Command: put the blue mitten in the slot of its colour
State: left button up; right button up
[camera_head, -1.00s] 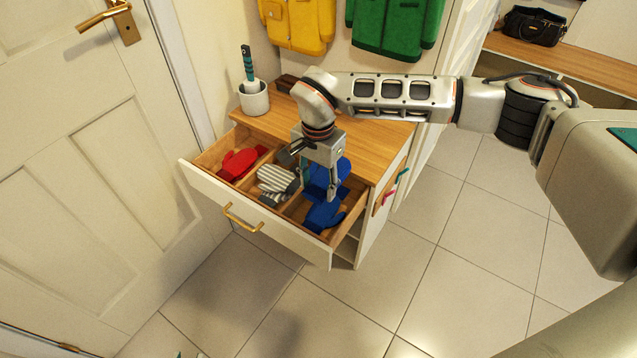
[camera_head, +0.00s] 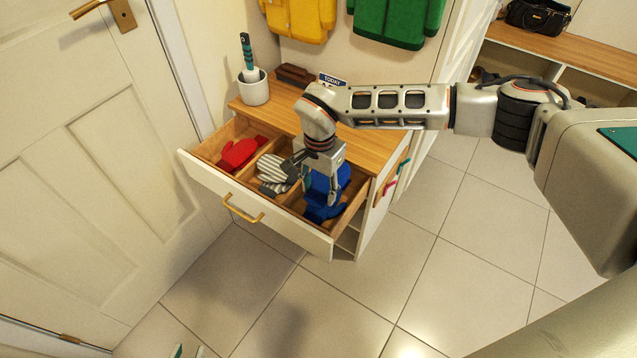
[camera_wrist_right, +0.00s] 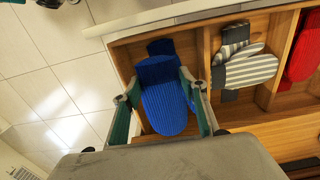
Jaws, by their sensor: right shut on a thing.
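The blue mitten (camera_wrist_right: 165,100) is between the fingers of my right gripper (camera_wrist_right: 163,105), which is shut on it. In the head view this gripper (camera_head: 320,190) is low over the right compartment of the open drawer (camera_head: 290,228), with the mitten (camera_head: 341,176) partly hidden by the fingers. More blue knit (camera_head: 322,212) lies in that compartment, and a darker blue piece (camera_wrist_right: 158,46) shows beyond the held mitten. I cannot tell whether the mitten touches the drawer floor. My left gripper (camera_head: 189,351) barely shows at the bottom edge, its tips apart.
Grey striped mittens (camera_head: 274,172) lie in the middle compartment and a red mitten (camera_head: 242,152) in the left one. Wooden dividers separate them. A white pot (camera_head: 254,90) with a teal-handled brush and a brown brush (camera_head: 297,75) stand on the cabinet top. Floor in front is clear.

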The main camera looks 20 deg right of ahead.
aim_at(319, 213)
jog(key=shift+f+b, duration=0.35)
jog(key=shift+f, duration=2.2)
jog(key=shift+f+b, duration=0.35)
jog(key=shift+f, duration=0.65)
pick_arm(q)
jog(key=shift+w+d+r, duration=0.15)
jog(key=shift+w+d, duration=0.1)
jog(key=shift+d, duration=0.4)
pick_arm(e)
jog(key=o, duration=1)
pick_arm(q)
jog(key=shift+s+a+f, duration=0.1)
jog(key=shift+s+f, duration=0.1)
jog(key=shift+s, duration=0.05)
pick_arm(e)
jog(key=shift+o, duration=0.2)
